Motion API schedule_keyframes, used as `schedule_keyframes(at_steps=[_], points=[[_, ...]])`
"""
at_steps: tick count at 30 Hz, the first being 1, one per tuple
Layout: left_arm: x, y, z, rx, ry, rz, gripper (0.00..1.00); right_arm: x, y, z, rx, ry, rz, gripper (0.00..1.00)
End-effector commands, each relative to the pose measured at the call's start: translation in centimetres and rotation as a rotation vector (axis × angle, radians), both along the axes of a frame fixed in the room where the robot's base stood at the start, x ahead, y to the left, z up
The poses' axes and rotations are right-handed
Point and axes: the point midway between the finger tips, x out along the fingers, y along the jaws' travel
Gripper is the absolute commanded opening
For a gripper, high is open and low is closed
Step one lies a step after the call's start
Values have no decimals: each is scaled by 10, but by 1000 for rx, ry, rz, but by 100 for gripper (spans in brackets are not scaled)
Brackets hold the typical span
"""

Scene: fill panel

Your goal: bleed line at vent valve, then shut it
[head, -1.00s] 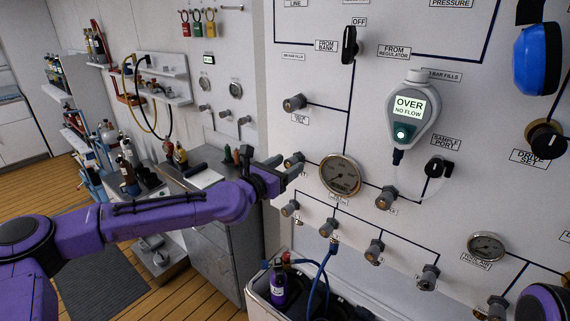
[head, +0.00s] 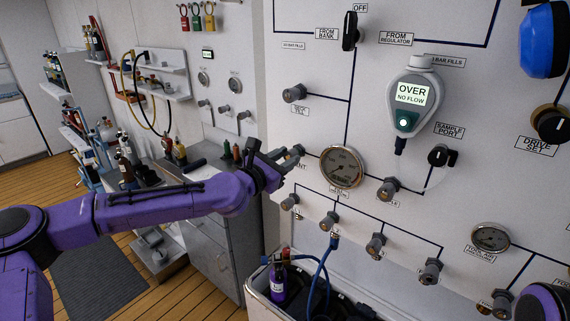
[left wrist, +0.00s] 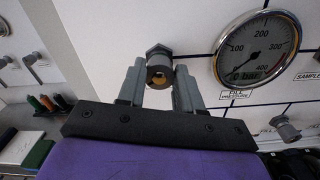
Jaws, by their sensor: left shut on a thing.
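The vent valve (left wrist: 159,66) is a grey knob with a brass-coloured centre on the white panel, left of the fill pressure gauge (head: 342,167). My left gripper (head: 289,158) is shut on this knob. In the left wrist view its two grey fingers (left wrist: 161,88) stand on either side of the knob. My right gripper is out of view.
An analyser (head: 413,98) on the panel reads "OVER NO FLOW". Several grey valves, such as one below the gauge (head: 329,220), stick out nearby. A blue hose (head: 325,262) hangs over a white bin (head: 259,289) holding a purple cylinder (head: 278,285). A grey cabinet (head: 222,262) stands left.

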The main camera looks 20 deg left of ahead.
Motion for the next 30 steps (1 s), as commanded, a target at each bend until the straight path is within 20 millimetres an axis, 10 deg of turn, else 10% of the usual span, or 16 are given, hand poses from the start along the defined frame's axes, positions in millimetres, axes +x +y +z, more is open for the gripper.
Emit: schedule_keyframes(at_steps=[30], points=[[-1,-3,-5,909,-328,-2,4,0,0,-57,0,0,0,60]])
